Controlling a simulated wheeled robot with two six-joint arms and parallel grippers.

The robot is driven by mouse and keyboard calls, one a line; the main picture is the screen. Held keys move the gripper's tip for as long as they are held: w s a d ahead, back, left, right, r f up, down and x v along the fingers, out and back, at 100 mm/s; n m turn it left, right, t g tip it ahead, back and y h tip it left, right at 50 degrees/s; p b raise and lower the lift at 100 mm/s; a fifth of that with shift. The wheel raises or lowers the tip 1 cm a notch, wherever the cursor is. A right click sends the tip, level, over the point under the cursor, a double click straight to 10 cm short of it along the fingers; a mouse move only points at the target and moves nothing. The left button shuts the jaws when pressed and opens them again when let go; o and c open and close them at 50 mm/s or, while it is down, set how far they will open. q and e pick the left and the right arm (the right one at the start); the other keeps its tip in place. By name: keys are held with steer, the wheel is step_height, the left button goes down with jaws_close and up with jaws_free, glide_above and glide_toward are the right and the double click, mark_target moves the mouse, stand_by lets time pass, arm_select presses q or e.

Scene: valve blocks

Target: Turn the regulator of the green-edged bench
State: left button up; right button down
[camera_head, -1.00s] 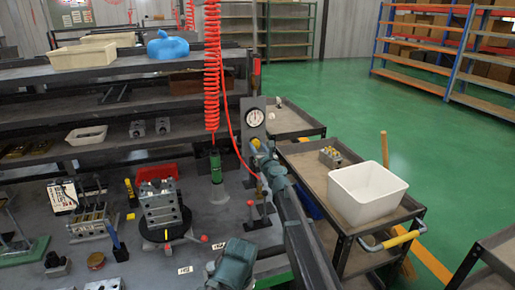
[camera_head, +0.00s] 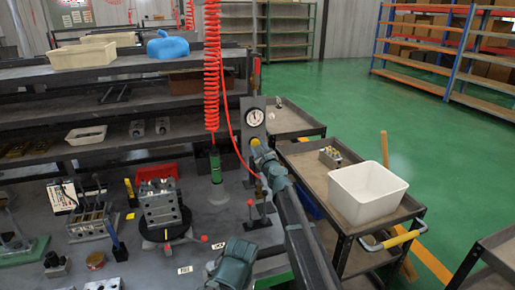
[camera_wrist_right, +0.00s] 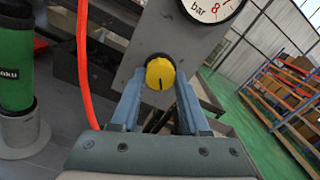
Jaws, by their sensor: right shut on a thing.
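The regulator's yellow round knob (camera_wrist_right: 160,74), with a dark mark pointing down, sits on a grey upright plate (camera_wrist_right: 140,35) under a white pressure gauge (camera_wrist_right: 210,8). In the head view the gauge (camera_head: 255,117) stands at the back right of the grey bench (camera_head: 205,225), and the knob (camera_head: 255,142) shows just above my gripper. My right gripper (camera_wrist_right: 160,82) is shut on the knob, with one blue finger on each side; it also shows in the head view (camera_head: 261,152). The gauge is cut off in the wrist view.
A red coiled hose (camera_head: 212,70) hangs over a green-handled tool (camera_head: 215,165) left of the gauge. A metal block (camera_head: 160,200) on a round black base and a red-knobbed lever (camera_head: 250,205) stand on the bench. A trolley with a white bin (camera_head: 366,195) is to the right.

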steer(key=n, duration=1.1)
steer(key=shift+n, duration=0.3)
stand_by(0.4)
steer(key=shift+c, duration=2)
jaws_free()
steer(key=shift+s, duration=0.1)
steer(key=v, duration=1.3)
steer(key=shift+s+d+f, duration=0.15)
steer(key=shift+s+d, duration=0.1)
